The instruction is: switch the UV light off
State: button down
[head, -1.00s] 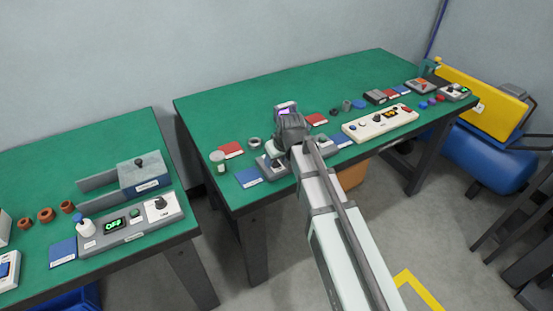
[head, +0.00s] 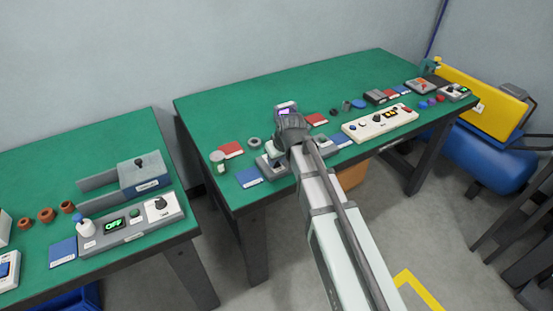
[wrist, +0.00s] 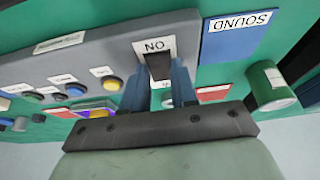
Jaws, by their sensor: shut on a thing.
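A grey control panel (wrist: 80,70) crosses the wrist view, with a white plate at its right end. The plate's upside-down label reads ON, and a dark knob (wrist: 158,66) sits just below the label. My gripper (wrist: 160,88) is shut on this knob, with one blue finger on each side. In the head view, my gripper (head: 293,135) is over the panel (head: 270,163) at the near edge of the right table and hides the knob. A small purple-lit device (head: 286,108) shows just behind it. I cannot tell which control belongs to the UV light.
The green right table (head: 220,105) also holds a white panel (head: 380,123) and a jar (head: 218,162). A blue SOUND card (wrist: 238,36) lies beside the gripped panel. The left table has another panel (head: 130,232) with a display reading OFF. The table's back is clear.

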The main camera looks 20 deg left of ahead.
jog(key=shift+w+a+r+g+h, duration=0.1)
jog(key=shift+w+a+g+h, duration=0.25)
jog(key=shift+g+h, duration=0.65)
jog(key=shift+d, duration=0.1)
jog(key=c, duration=0.9)
grip_release()
jog(key=shift+r, duration=0.15)
jog(key=r, duration=0.4)
jog(key=s+d+r, duration=0.1)
jog(key=r, duration=0.8)
jog(key=shift+s+d+r, duration=0.15)
jog(key=shift+s+r, duration=0.05)
